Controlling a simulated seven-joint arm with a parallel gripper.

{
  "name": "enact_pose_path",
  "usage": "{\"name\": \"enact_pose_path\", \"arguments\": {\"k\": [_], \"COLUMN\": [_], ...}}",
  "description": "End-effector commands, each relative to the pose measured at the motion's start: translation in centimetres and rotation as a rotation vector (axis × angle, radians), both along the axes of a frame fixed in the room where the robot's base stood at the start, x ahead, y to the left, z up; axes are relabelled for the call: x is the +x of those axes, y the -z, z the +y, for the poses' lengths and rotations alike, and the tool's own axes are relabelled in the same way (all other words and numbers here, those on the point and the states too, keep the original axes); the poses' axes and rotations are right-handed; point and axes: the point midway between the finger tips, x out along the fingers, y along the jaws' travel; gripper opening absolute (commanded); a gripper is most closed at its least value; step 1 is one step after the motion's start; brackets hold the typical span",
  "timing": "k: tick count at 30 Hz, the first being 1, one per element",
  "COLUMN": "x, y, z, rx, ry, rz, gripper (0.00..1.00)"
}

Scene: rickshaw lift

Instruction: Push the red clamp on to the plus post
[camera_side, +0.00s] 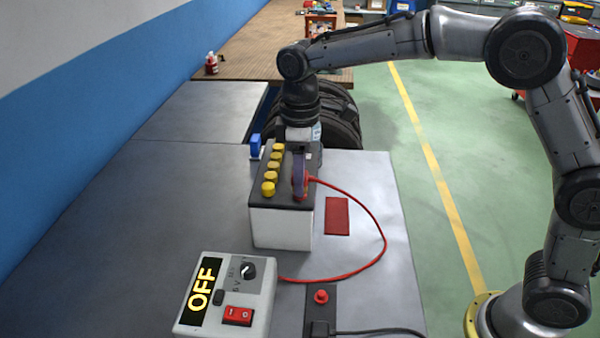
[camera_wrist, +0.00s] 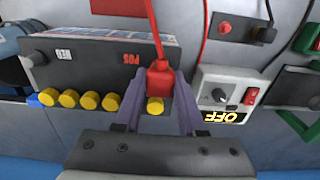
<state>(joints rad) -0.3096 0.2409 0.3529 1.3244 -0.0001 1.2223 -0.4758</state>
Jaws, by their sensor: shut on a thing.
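The red clamp (camera_wrist: 160,78) is between the fingers of my gripper (camera_wrist: 159,92) in the wrist view, with its red cable running up and away. In the side view my gripper (camera_side: 300,180) points down over the black top of the battery (camera_side: 282,229), on the side away from the blue wall. Only a little red of the clamp (camera_side: 310,180) shows there beside the fingers. The POS label (camera_wrist: 131,59) on the battery is just left of the clamp in the wrist view. The plus post is hidden, so I cannot tell whether the clamp touches it.
Several yellow caps (camera_side: 270,170) line the battery top near the fingers. A blue clamp-like piece (camera_side: 255,147) stands behind the battery. The charger (camera_side: 228,295) reads OFF in front. The red cable (camera_side: 384,242) loops over the table, around a flat red pad (camera_side: 337,216).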

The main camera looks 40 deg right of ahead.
Motion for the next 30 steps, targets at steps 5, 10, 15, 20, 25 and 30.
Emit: {"name": "enact_pose_path", "arguments": {"k": [5, 10, 15, 20, 25, 30], "x": [0.0, 0.0, 0.0, 0.0, 0.0, 0.0], "y": [0.2, 0.5, 0.7, 0.9, 1.1, 1.1], "z": [0.0, 0.0, 0.0, 0.0, 0.0, 0.0], "rx": [0.000, 0.000, -0.001, 0.000, 0.000, 0.000], "ry": [0.000, 0.000, 0.000, 0.000, 0.000, 0.000], "rz": [0.000, 0.001, 0.002, 0.001, 0.001, 0.001], "gripper": [0.00, 0.00, 0.00, 0.00, 0.00, 0.00]}}
